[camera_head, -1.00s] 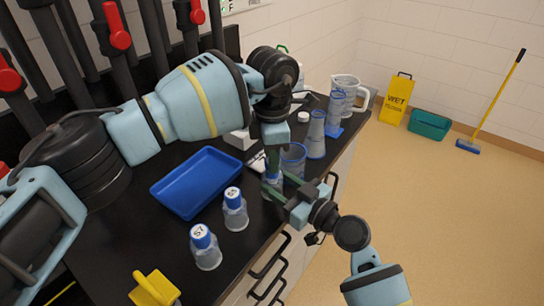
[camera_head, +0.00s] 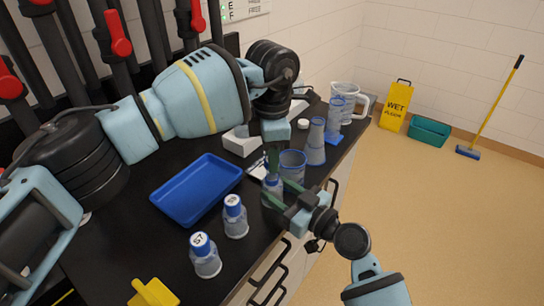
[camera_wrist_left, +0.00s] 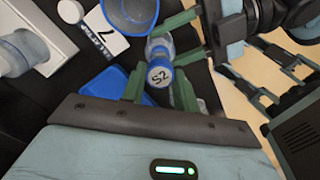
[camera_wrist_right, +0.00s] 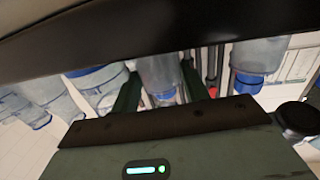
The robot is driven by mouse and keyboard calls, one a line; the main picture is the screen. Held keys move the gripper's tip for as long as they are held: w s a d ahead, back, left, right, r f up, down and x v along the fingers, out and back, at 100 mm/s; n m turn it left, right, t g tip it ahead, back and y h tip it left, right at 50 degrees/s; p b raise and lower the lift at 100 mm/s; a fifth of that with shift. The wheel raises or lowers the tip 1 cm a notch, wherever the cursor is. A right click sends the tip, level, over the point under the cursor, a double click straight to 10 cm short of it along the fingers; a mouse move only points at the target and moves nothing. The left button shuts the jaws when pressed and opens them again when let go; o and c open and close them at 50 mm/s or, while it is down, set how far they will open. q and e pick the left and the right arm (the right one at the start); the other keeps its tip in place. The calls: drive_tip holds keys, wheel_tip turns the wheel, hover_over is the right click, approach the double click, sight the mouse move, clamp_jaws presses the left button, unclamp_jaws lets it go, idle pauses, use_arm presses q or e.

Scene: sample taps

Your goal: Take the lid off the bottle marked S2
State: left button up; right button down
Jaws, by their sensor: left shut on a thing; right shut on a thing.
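The bottle marked S2 (camera_head: 273,186) stands near the bench's front edge, small and partly hidden by both grippers in the head view. Its blue lid with a white S2 top (camera_wrist_left: 160,73) sits between the fingers of my left gripper (camera_head: 272,168), which is shut on it from above. The clear bottle (camera_wrist_left: 158,45) shows just behind the lid in the left wrist view. I cannot tell whether a gap separates them. My right gripper (camera_head: 277,197) is shut around the bottle's body from the front right. The right wrist view also shows the bottle (camera_wrist_right: 160,75) between its fingers.
Two blue-lidded bottles (camera_head: 235,217) (camera_head: 206,256) stand left of S2, near an empty blue tray (camera_head: 160,197). A yellow object (camera_head: 152,292) is at the front.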

use_arm(q)
drive_tip(key=shift+r, duration=1.55)
use_arm(e)
drive_tip(key=c, duration=0.7)
unclamp_jaws()
use_arm(q)
drive_tip(key=shift+f, duration=0.1)
use_arm(e)
drive_tip(key=shift+o, duration=0.2)
drive_tip(key=shift+d, duration=0.1)
use_arm(q)
drive_tip(key=b, duration=0.2)
hover_over(272, 187)
drive_tip(key=w, duration=0.2)
drive_tip(key=shift+g, duration=0.4)
wheel_tip(272, 187, down, 6)
drive_tip(key=shift+s+r, duration=0.1)
drive_tip(key=shift+s, duration=0.05)
drive_tip(key=shift+f, duration=0.25)
use_arm(e)
drive_tip(key=v, duration=1.2)
